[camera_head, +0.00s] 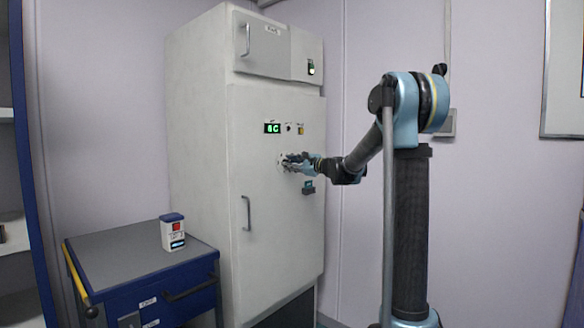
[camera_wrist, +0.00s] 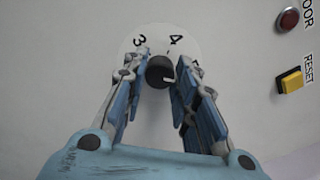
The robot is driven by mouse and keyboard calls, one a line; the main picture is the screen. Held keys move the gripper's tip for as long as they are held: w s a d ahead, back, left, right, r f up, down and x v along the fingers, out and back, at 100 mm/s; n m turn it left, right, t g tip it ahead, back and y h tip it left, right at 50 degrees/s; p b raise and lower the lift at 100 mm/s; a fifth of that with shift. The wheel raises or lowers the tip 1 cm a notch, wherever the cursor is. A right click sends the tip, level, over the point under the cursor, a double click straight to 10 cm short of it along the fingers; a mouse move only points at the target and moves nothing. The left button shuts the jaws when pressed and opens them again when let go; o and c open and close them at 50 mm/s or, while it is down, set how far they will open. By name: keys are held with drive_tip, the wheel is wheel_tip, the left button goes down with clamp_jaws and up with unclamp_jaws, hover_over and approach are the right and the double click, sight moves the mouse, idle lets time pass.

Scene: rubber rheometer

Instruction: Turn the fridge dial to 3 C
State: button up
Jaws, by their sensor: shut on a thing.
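The white fridge (camera_head: 205,170) stands upright with a round dial on its front (camera_wrist: 128,45). The wrist view shows the dial's white plate with the numbers 3 and 4 and part of another number behind my right finger. A dark round knob (camera_wrist: 158,72) sits at its centre, with a short white mark at its right side. My gripper (camera_wrist: 162,64) is shut on the knob, one finger on either side. In the head view my gripper (camera_head: 288,162) is at the dial and hides most of it. A green lit display (camera_head: 272,128) sits above; its digit is hard to read.
A red lamp (camera_wrist: 289,19) and a yellow RESET button (camera_wrist: 291,82) are right of the dial. The fridge door has a vertical handle (camera_head: 246,212). A blue cart (camera_head: 150,296) with a small white-and-blue container (camera_head: 173,234) stands at the left.

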drive_tip(key=n, duration=2.7)
drive_tip(key=shift+f, duration=0.3)
drive_tip(key=shift+n, duration=0.3)
drive_tip(key=o, duration=1)
drive_tip(key=shift+o, duration=0.2)
drive_tip(key=v, duration=1.2)
